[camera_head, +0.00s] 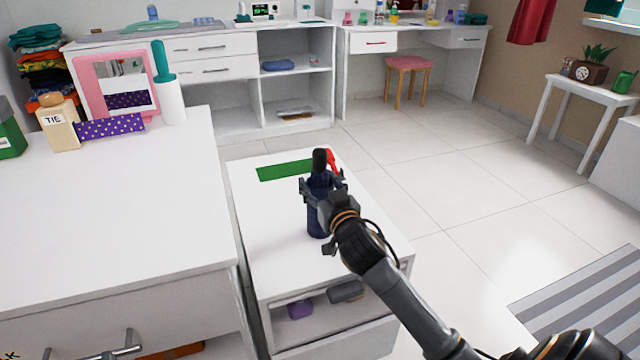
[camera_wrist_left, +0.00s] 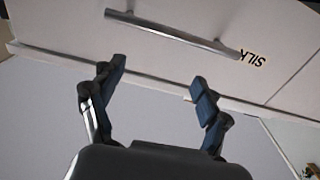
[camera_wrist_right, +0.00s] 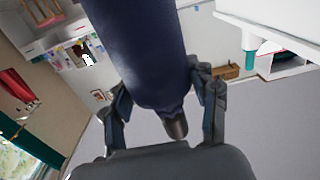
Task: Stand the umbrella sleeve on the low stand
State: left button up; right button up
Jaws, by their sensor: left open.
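The umbrella sleeve (camera_head: 318,224) is dark navy with a black top end and looks upright over the low stand (camera_head: 262,235), a white cabinet. My right gripper (camera_head: 322,190) is around the sleeve's upper part. In the right wrist view the sleeve (camera_wrist_right: 145,45) runs between the fingers, which close on both sides of it, and a dark tip shows near the palm. I cannot tell whether its lower end touches the stand top. My left gripper (camera_wrist_left: 155,85) is open and empty in front of a white drawer front with a bar handle (camera_wrist_left: 175,32) and a "SILK" label.
A green patch (camera_head: 285,172) lies on the stand's far part, and a red item (camera_head: 332,160) shows behind the sleeve. The stand's shelf holds a purple item (camera_head: 300,308) and a grey one (camera_head: 345,291). A taller white dresser (camera_head: 110,220) is at left.

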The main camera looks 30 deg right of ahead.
jog(key=shift+o, duration=1)
jog(key=shift+r, duration=0.1)
jog(key=p+v, duration=0.2)
jog(key=v, duration=0.9)
pick_arm(q)
notch_tip(320, 180, down, 8)
jog(key=s+a+g+y, duration=0.1)
jog(key=s+g, duration=0.1)
jog(key=g, duration=0.3)
jog(key=shift+s+a, duration=0.35)
jog(key=shift+a, duration=0.05)
pick_arm(e)
jog(key=s+a+f+n+g+y, duration=0.2)
jog(key=s+a+f+y, duration=0.1)
jog(key=a, duration=0.6)
jog(key=s+a+f+n+g+y, duration=0.2)
jog(key=s+a+f, duration=0.4)
jog(key=a, duration=0.4)
jog(key=shift+s+a+f+n+g+y, duration=0.25)
jog(key=shift+f+n+g+y, duration=0.3)
jog(key=shift+y, duration=0.35)
jog(key=shift+r, duration=0.1)
